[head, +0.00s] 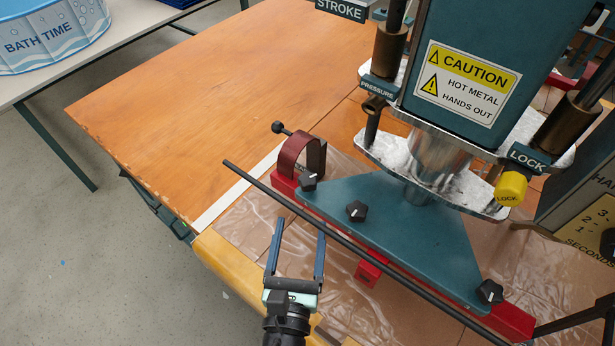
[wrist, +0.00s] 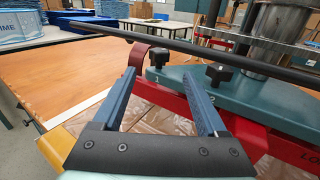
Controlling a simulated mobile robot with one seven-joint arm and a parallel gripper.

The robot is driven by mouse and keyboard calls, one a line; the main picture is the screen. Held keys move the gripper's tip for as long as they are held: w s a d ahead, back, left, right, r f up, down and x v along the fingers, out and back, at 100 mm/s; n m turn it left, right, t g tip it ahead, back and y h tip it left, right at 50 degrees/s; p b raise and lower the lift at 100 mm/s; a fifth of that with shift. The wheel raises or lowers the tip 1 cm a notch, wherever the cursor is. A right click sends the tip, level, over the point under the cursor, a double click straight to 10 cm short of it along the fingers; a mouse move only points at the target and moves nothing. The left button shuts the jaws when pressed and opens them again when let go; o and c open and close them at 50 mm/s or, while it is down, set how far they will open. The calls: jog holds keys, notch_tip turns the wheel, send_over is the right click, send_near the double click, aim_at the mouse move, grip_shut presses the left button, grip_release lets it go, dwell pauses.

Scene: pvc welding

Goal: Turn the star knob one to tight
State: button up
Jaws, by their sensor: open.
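Star knob one (head: 308,181) is a black star-shaped knob with a white mark, at the left corner of the teal triangular plate (head: 405,225). In the wrist view, star knob one (wrist: 159,57) stands beside a "1" label and appears between and beyond my fingertips. My gripper (head: 300,228) is open and empty, with two blue fingers pointing toward the knob but apart from it. It also shows in the wrist view (wrist: 158,74). A second star knob (head: 356,211) sits to the right, with a third (head: 489,291) at the plate's far right corner.
A long black rod (head: 350,245) runs diagonally between my gripper and the knobs. A dark red curved clamp (head: 295,155) stands behind knob one. The press (head: 470,70), with a hot-metal caution sign, rises at right. The wooden tabletop (head: 190,100) at left is clear.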

aim_at(306, 188)
jog(key=w, duration=0.6)
jog(key=w+d+p, duration=0.1)
jog(key=w, duration=0.3)
jog(key=shift+c, duration=0.3)
grip_shut()
